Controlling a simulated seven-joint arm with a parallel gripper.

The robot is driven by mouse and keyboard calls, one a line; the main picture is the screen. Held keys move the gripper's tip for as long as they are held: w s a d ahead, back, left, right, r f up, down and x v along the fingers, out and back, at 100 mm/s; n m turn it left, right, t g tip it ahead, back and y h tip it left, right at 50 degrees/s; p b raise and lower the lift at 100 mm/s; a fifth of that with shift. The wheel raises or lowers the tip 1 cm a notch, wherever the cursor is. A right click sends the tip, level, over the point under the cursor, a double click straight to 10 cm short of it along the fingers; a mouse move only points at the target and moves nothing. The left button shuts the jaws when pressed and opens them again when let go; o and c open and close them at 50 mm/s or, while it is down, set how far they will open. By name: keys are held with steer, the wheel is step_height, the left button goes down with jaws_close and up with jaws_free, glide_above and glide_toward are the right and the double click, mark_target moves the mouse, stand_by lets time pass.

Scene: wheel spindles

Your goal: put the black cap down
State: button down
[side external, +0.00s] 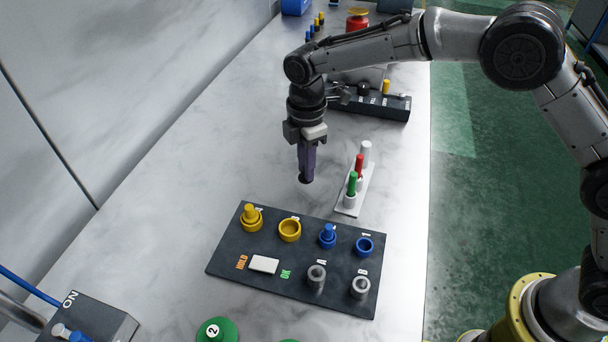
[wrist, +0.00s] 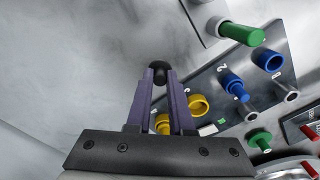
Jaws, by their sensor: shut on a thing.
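My gripper (side external: 306,176) has purple fingers and points straight down above the pale marble table (side external: 220,130). It is shut on a small black cap (side external: 305,180) at its fingertips. In the wrist view the black cap (wrist: 159,66) shows as a dark rounded piece between the tips of my gripper (wrist: 160,72). The cap is beyond the far edge of the dark panel, left of the white peg rack. Whether the cap touches the table or hangs just above it, I cannot tell. The fingers hide part of it.
The dark panel (side external: 215,265) carries yellow, blue and grey rings, some with pegs. The white rack (side external: 348,204) holds green, red and white pegs. A black tray (side external: 395,110) stands behind. A control box (side external: 100,320) sits front left. The table left of my gripper is clear.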

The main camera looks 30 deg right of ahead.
steer(key=shift+w+a+f, duration=0.1)
steer(key=shift+w+f, duration=0.05)
steer(key=shift+f, duration=0.05)
steer(key=shift+w+f, duration=0.1)
steer(key=shift+f, duration=1.55)
steer(key=shift+f, duration=0.2)
steer(key=c, duration=0.8)
jaws_free()
steer(key=shift+r, duration=0.1)
step_height(320, 180, up, 11)
steer(key=shift+f, duration=0.1)
steer(key=shift+r, duration=0.75)
